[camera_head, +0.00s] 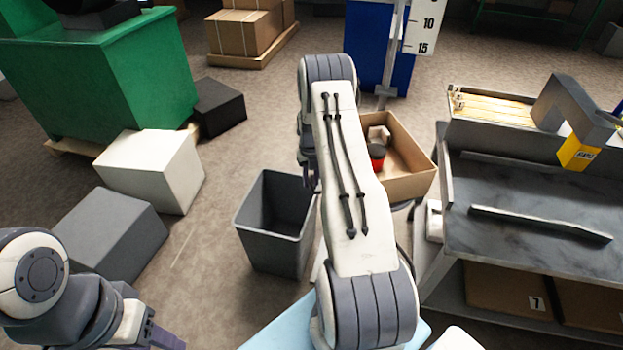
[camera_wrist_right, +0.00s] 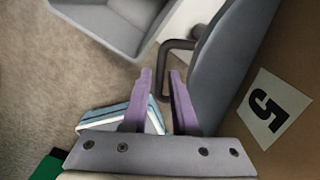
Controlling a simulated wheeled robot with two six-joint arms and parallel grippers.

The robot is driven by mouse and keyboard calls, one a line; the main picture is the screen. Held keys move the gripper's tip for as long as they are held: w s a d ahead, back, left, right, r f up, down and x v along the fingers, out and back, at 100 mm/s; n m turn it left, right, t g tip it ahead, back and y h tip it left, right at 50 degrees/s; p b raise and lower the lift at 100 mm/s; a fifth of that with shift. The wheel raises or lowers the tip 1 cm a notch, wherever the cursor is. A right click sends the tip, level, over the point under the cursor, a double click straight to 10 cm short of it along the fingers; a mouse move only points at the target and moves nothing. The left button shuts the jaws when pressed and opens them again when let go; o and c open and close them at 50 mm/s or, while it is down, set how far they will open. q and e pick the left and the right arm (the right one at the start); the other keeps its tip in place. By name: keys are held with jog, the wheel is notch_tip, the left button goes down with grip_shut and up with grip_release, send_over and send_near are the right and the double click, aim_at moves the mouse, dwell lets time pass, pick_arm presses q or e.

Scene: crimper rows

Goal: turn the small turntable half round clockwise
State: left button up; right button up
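A grey disc-like body (camera_wrist_right: 235,60), which looks like the turntable, stands in the right wrist view under or beside a brown cardboard box marked 5 (camera_wrist_right: 285,80). A dark bent bar (camera_wrist_right: 164,62) sticks out from its edge. My right gripper (camera_wrist_right: 161,75) has its two purple fingers apart, with the bar's lower part seen between them. I cannot tell whether they touch it. In the head view the open cardboard box (camera_head: 411,186) is partly behind my right arm; my right gripper (camera_head: 311,178) shows only partly. My left gripper (camera_head: 163,338) is at the bottom left, cut by the edge.
A grey open bin (camera_head: 263,235) stands left of my right arm. A metal workbench (camera_head: 530,240) stands at the right. A dark can with a red band (camera_head: 377,158) is in the cardboard box. White (camera_head: 150,168) and grey blocks (camera_head: 108,232) lie left; floor between is clear.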

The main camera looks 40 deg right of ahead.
notch_tip(320, 180, up, 10)
jog(key=shift+r+p, duration=0.25)
jog(key=shift+p, duration=0.05)
